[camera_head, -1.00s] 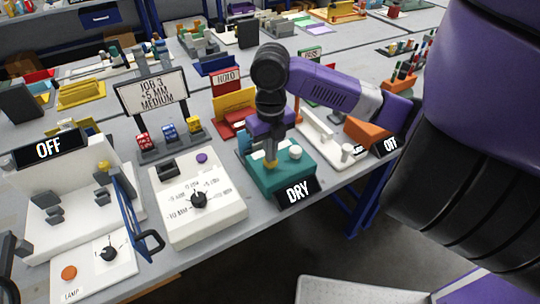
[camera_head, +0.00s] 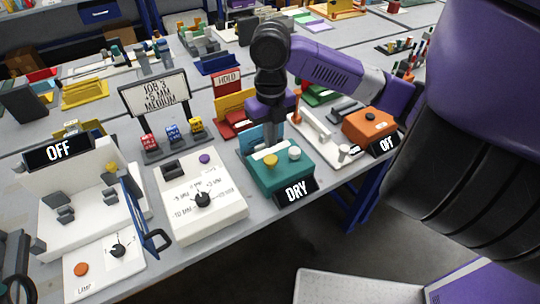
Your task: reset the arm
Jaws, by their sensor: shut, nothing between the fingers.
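My gripper (camera_head: 273,140) is shut and empty. It points down above the back of the teal box (camera_head: 283,178), apart from it. The teal box has a yellow knob (camera_head: 271,160) and a white knob (camera_head: 294,153) on top. Its front sign (camera_head: 296,190) reads DRY. My purple arm (camera_head: 325,68) reaches in from the right, and my wrist hides part of what stands behind the box.
Left of the teal box is a white dial panel (camera_head: 225,215), then a white machine with a blue handle (camera_head: 142,215) and an OFF sign (camera_head: 58,151). An orange box (camera_head: 370,125) stands right.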

